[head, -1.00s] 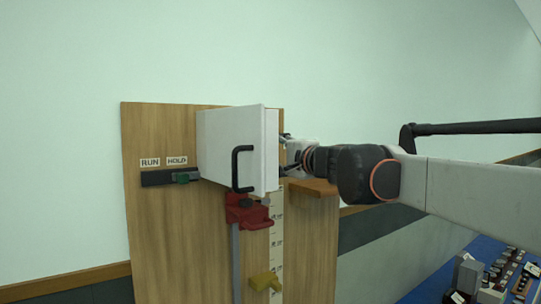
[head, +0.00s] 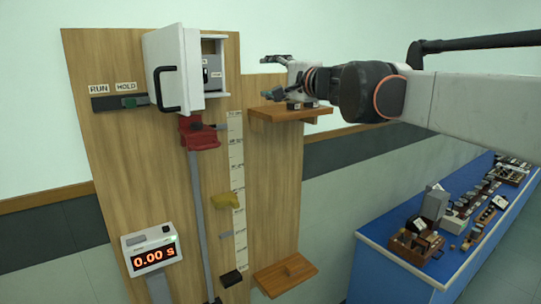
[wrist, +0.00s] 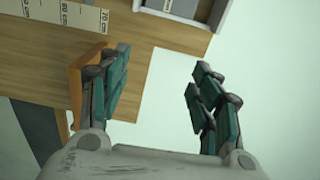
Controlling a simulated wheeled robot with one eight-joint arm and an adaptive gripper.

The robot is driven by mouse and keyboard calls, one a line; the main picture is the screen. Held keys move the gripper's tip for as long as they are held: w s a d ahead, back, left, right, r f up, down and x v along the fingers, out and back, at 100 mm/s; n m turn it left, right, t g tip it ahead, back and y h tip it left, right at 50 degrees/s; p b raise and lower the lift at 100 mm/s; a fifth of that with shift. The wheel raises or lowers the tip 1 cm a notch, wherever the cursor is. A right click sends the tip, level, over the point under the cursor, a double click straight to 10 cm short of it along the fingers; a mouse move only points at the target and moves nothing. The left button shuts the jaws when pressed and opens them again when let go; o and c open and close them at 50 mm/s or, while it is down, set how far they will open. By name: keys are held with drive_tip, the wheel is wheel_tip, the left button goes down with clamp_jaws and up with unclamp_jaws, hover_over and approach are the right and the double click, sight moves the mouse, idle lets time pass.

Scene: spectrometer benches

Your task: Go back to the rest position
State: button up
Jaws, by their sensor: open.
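My gripper (head: 271,76) is open and empty, with its fingers apart and pointing left, to the right of the white cabinet (head: 173,68). It appears above the small upper wooden shelf (head: 290,113). In the wrist view, nothing is between the fingers of my gripper (wrist: 162,62). There the left finger overlaps the orange-brown shelf edge (wrist: 75,92); I cannot tell whether they touch. The cabinet door stands open, showing part of the inside.
The wooden panel (head: 270,180) carries a red clamp (head: 200,135) on a rail, a yellow pointer (head: 226,200), a scale strip (head: 237,165) and a lower shelf (head: 286,273). A timer (head: 152,250) reads 0.00 s. A blue bench (head: 385,265) with several small parts stands at right.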

drive_tip(key=s+d+f+n+g+h+b, duration=0.1)
drive_tip(key=s+d+f+n+g+b, duration=0.15)
drive_tip(key=s+f+b, duration=0.75)
drive_tip(key=s+d+f+n+g+h+b, duration=0.1)
drive_tip(key=s+f+n+b, duration=0.25)
drive_tip(key=f, duration=1.25)
drive_tip(key=s+d+f+n+g+h+b, duration=0.15)
drive_tip(key=s+f+b, duration=0.55)
drive_tip(key=f, duration=0.7)
drive_tip(key=s+d+f+n+g+h+b, duration=0.1)
drive_tip(key=s+d+f+b, duration=0.3)
drive_tip(key=f, duration=0.7)
drive_tip(key=s+d+f+n+g+h+b, duration=0.1)
drive_tip(key=s+d+f+h+b, duration=0.2)
drive_tip(key=s+f, duration=0.4)
drive_tip(key=s+d+f+n+g+h+b, duration=0.1)
drive_tip(key=s+d+f+b, duration=0.5)
drive_tip(key=f, duration=0.8)
drive_tip(key=shift+s+d+f+h, duration=0.3)
drive_tip(key=shift+d+h, duration=0.15)
drive_tip(key=shift+h, duration=0.3)
drive_tip(key=shift+n, duration=0.25)
